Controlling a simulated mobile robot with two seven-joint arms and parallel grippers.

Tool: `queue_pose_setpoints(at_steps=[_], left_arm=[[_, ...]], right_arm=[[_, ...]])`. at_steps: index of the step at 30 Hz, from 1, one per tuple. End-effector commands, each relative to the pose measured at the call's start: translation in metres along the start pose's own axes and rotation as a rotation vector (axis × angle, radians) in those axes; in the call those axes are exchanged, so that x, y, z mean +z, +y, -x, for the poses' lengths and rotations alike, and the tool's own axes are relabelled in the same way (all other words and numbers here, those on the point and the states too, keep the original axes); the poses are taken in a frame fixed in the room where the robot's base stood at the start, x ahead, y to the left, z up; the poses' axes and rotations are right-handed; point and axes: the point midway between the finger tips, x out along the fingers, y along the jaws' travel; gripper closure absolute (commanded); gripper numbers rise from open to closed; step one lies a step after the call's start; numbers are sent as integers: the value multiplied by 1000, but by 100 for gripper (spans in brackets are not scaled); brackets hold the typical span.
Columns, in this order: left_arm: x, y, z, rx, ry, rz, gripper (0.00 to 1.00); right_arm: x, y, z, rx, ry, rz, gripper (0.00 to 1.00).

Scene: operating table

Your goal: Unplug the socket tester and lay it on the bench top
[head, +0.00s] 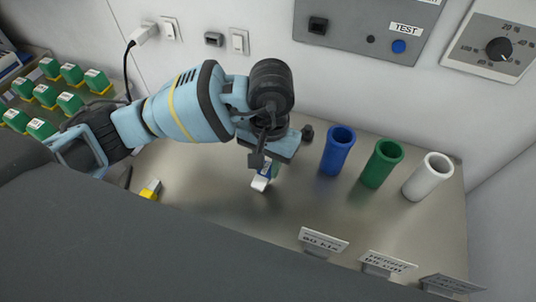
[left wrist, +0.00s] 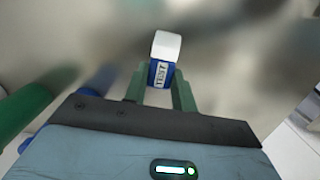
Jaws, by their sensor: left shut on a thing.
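The socket tester (head: 262,182) is a small blue and white block. In the left wrist view the tester (left wrist: 164,60) shows its white end and a blue face with a TEST label. My left gripper (head: 266,170) is shut on it, with a green finger on each side of the tester in the left wrist view (left wrist: 161,88). The tester is out of any socket, over the bench top (head: 215,190) left of the blue cup. I cannot tell whether it touches the bench. My right gripper is not in view.
Blue (head: 337,152), green (head: 381,164) and white (head: 427,178) cups stand to the right. Label stands (head: 322,240) line the front. Green blocks (head: 70,74) fill the left. The wall carries a panel with a black socket (head: 318,25) and a plugged white plug (head: 143,34). A yellow object (head: 150,191) lies front left.

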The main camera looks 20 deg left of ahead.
Motion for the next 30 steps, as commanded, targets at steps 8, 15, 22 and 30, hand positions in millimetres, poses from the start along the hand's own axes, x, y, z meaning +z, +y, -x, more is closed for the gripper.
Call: queue_pose_setpoints(at_steps=[8, 15, 22, 30], left_arm=[[-1, 0, -4, 0, 2, 0, 100], [0, 0, -4, 0, 2, 0, 57], [0, 0, -4, 0, 1, 1, 48], [-1, 0, 10, 0, 4, 1, 48]], right_arm=[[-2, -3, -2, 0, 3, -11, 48], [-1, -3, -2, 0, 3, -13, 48], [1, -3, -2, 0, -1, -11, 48], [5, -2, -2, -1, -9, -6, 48]])
